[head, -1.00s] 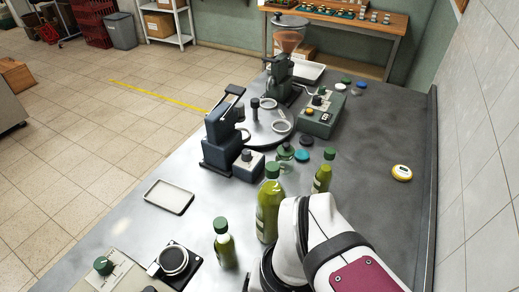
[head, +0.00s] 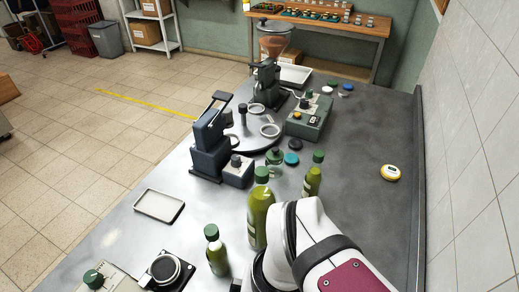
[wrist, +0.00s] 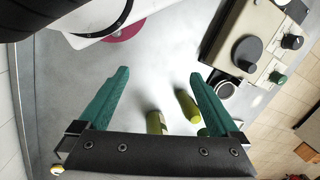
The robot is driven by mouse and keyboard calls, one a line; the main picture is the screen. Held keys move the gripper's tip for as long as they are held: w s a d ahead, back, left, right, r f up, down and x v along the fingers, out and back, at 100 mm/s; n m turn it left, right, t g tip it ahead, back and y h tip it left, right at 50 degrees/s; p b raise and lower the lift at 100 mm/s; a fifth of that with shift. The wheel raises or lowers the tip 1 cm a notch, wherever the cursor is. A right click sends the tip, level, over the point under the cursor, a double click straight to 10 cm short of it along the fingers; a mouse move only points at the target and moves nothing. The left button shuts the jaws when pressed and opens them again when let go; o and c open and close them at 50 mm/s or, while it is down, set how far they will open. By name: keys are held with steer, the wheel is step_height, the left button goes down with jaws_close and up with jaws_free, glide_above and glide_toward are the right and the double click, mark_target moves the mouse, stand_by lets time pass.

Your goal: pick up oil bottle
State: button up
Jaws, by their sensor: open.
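Three olive-green oil bottles with green caps stand upright on the metal bench in the head view: a tall one (head: 258,218), a smaller one in front (head: 217,256) and a smaller one behind to the right (head: 312,182). My white arm is beside the tall bottle and covers part of its right side. My gripper (wrist: 158,75) shows teal fingers spread wide with nothing between the tips. Two green bottle shapes show in the wrist view, one (wrist: 156,121) partly cut off by the gripper's dark bar, the other (wrist: 187,105) by the right finger. My gripper's fingers are hidden in the head view.
A shallow pale tray (head: 158,206) lies at the left. A capping press (head: 211,145) and a round turntable (head: 244,138) stand behind the bottles. A green control box (head: 308,118) is farther back.

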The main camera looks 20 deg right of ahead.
steer(key=w+r+m, duration=0.4)
steer(key=w, duration=0.5)
steer(key=m+h, duration=0.2)
steer(key=m, duration=0.5)
glide_toward(215, 244)
steer(key=f, duration=0.8)
steer(key=w+f, duration=0.1)
steer(key=f, duration=0.3)
steer(key=shift+d+f, duration=0.15)
steer(key=shift+f, duration=0.1)
jaws_close()
steer(key=shift+w, duration=0.1)
